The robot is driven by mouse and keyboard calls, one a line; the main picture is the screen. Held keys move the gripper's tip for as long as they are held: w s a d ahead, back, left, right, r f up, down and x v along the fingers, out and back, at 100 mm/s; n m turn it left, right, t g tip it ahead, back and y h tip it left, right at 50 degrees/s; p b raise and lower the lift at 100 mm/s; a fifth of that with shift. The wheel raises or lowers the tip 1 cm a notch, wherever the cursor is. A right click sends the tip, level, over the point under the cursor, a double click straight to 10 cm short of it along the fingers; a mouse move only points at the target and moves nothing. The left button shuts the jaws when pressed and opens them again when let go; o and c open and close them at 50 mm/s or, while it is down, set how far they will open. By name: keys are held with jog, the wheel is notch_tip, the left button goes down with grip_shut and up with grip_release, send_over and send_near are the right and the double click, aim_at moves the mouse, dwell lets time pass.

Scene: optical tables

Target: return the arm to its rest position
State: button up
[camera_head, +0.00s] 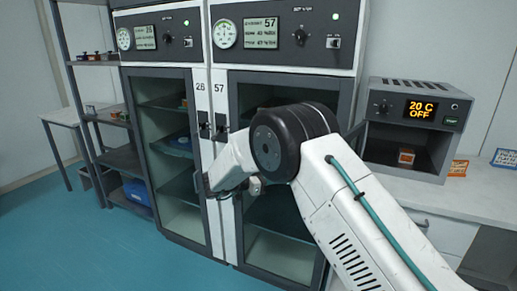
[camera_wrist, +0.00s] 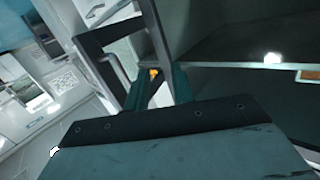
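My arm reaches from the lower right of the head view toward the two glass-front cabinets, bent at a black joint. Its far end is in front of the strip between the cabinets, and my fingers cannot be made out clearly there. In the wrist view, my gripper (camera_wrist: 158,80) shows two dark teal fingers beyond a wide dark plate, with a gap between them. A small orange spot shows in that gap, apparently beyond the fingers. I see nothing clamped between them.
Cabinet 26 (camera_head: 198,150) is at left and cabinet 57 (camera_head: 219,150) at right, partly behind my arm. An oven (camera_head: 452,106) reading "20 C OFF" stands on the right counter (camera_head: 440,190). A shelf rack (camera_head: 122,158) stands at left. The floor (camera_head: 80,240) at front left is clear.

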jog(key=w+a+f+n+t+y, duration=0.2)
jog(key=w+a+n+t+y, duration=0.5)
jog(key=y, duration=0.5)
jog(key=s+a+r+n+g+y, duration=0.1)
jog(key=s+r+n+g+y, duration=0.25)
jog(key=s, duration=0.35)
jog(key=s+a+r+n+g+y, duration=0.2)
jog(key=s+r+n+y, duration=0.15)
jog(key=s, duration=0.35)
jog(key=s+d+r+g+h, duration=0.1)
jog(key=s+d+r+g, duration=0.1)
jog(key=s+d, duration=0.7)
jog(key=s+d+r+g+h, duration=0.1)
jog(key=s+d+r, duration=0.3)
jog(key=s, duration=1.5)
jog(key=s+d+r+n+g+h, duration=0.1)
jog(key=s+d+r+g, duration=0.2)
jog(key=s+d, duration=1)
jog(key=shift+s+d+r, duration=0.2)
jog(key=shift+s+d, duration=0.1)
jog(key=shift+s, duration=0.8)
